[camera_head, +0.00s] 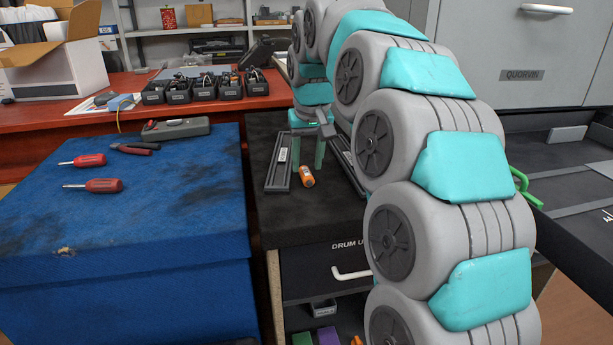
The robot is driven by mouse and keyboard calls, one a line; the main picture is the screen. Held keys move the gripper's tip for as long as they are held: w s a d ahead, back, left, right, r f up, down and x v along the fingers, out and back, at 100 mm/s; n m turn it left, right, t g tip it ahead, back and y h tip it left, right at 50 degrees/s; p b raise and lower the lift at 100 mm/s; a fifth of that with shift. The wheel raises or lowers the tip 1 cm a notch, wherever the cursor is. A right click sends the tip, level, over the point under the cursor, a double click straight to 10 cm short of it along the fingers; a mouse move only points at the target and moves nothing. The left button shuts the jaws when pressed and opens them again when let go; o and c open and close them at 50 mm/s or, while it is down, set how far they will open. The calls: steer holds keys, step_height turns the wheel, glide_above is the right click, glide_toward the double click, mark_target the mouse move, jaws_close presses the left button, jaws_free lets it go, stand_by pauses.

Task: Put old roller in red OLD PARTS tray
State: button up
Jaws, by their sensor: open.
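My gripper (308,164) is open, with its two green fingers pointing down over the dark cabinet top (300,226). A small orange cylinder (306,177) with a pale end lies on that top just below and between the fingertips. I cannot tell whether it is the old roller, or whether the fingers touch it. A long dark grey part with a white label (281,157) lies left of the fingers. Another long dark part (344,160) lies to the right, partly behind my arm. I cannot make out a red OLD PARTS tray in this view.
A blue box top (130,215) at left holds red screwdrivers (92,185), pliers (135,148) and a grey device (176,128). Black bins (205,88) stand on the red bench (60,115) behind. The drawer handle (350,273) sticks out in front. A grey machine (520,60) stands right.

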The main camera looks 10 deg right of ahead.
steer(key=x, duration=0.3)
jaws_close()
stand_by(0.3)
